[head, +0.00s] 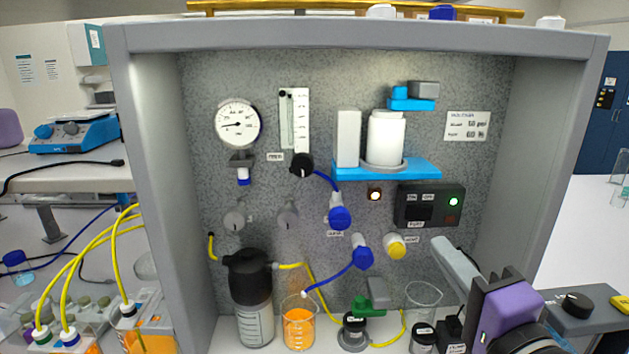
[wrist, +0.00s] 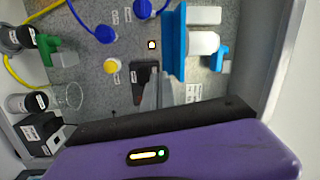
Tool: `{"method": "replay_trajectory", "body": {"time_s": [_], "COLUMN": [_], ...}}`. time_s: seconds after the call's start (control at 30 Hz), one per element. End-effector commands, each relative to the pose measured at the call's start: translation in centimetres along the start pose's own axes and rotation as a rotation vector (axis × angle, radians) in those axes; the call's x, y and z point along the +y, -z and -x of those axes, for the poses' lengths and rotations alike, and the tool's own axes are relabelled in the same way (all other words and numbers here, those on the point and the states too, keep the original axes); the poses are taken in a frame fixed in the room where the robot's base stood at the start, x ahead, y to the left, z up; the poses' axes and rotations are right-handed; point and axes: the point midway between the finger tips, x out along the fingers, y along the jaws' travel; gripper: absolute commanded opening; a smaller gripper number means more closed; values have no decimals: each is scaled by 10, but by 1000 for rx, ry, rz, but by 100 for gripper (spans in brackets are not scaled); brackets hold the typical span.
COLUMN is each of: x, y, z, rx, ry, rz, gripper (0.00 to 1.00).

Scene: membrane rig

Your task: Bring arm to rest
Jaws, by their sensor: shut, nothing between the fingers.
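My gripper (head: 440,246) is at the lower right of the rig in the head view. Its grey fingers are shut and empty, and they point up and left toward the panel. They appear in front of the panel, below the black switch box (head: 430,205), with no visible contact. The purple wrist body (head: 505,312) is at the right front corner of the rig. In the wrist view the purple housing (wrist: 180,150) fills the lower part, with a lit yellow bar and green dot. The grey rig frame (head: 350,37) surrounds the panel.
A black-lidded bottle (head: 252,310), an orange-filled beaker (head: 299,325) and an empty glass beaker (head: 424,300) stand along the rig floor. A blue shelf (head: 400,170) holds a white container (head: 386,138). Yellow and blue tubes cross the lower panel. The right wall (head: 550,150) is close to my arm.

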Motion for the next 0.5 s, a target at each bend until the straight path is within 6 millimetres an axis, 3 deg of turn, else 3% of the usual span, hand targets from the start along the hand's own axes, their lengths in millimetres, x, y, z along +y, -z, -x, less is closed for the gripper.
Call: {"method": "replay_trajectory", "body": {"time_s": [0.07, 0.17, 0.37, 0.5], "x": [-12, -12, 13, 41], "y": [5, 7, 5, -1], "z": [1, 9, 35, 62], "rx": [31, 70, 132, 157], "ry": [56, 97, 115, 96], "rz": [105, 251, 533, 729], "gripper": [0, 0, 0, 0]}}
